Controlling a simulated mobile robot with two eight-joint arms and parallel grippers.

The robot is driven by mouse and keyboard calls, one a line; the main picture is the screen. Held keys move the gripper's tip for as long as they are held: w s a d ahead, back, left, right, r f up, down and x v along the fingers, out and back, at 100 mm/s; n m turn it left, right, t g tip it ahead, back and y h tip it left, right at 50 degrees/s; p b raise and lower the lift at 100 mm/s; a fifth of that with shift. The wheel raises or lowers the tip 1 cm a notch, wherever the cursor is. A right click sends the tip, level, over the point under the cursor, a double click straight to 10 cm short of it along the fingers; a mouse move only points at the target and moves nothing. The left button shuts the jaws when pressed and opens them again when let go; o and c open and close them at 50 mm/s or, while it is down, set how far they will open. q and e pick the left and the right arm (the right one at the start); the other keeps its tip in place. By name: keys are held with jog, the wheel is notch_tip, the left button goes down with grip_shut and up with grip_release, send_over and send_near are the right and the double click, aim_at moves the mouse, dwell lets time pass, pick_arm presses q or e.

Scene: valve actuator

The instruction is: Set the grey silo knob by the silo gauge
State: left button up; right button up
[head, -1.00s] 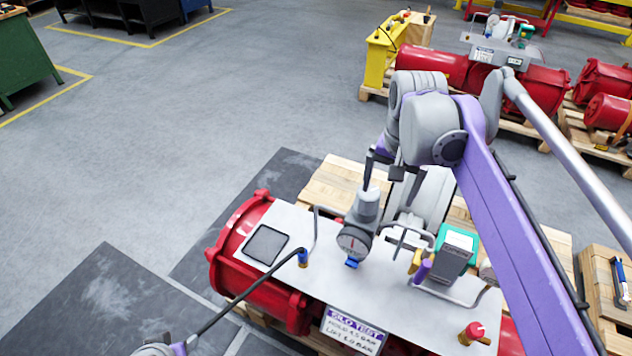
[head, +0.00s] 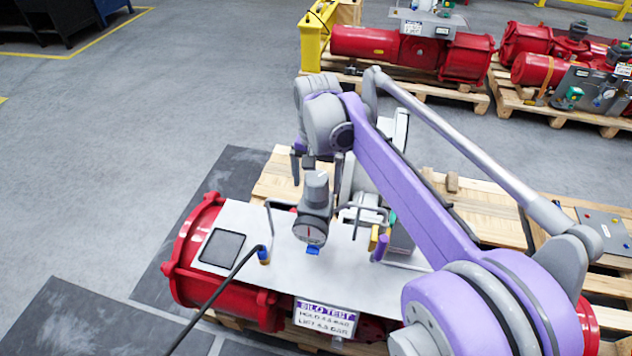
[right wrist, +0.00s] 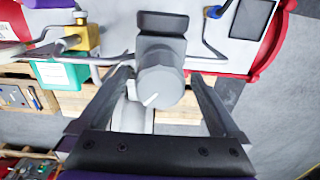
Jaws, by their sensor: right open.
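The grey silo knob (head: 316,187) is a ribbed cylinder on top of a grey regulator body on the light plate. In the right wrist view the knob (right wrist: 160,80) has a white pointer mark. The round silo gauge (head: 309,231) sits on the regulator's front, with a dark face and a red needle; its reading is too small to tell. My right gripper (head: 317,170) is open just behind and above the knob. In the right wrist view its fingers (right wrist: 160,76) lie on either side of the knob, with gaps showing. My left gripper is not in view.
A white SILO TEST sign (head: 325,317) hangs at the plate's front, its pressure figures hard to read. A black hose (head: 220,295) runs to a blue fitting. Bent pipes and a teal box (right wrist: 62,74) stand beside the regulator. A red cylinder (head: 195,250) lies below.

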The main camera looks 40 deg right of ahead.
jog(key=shift+f, duration=0.35)
jog(key=c, duration=1.3)
jog(key=shift+n, duration=1.5)
jog(key=o, duration=1.3)
jog(key=shift+r, duration=0.15)
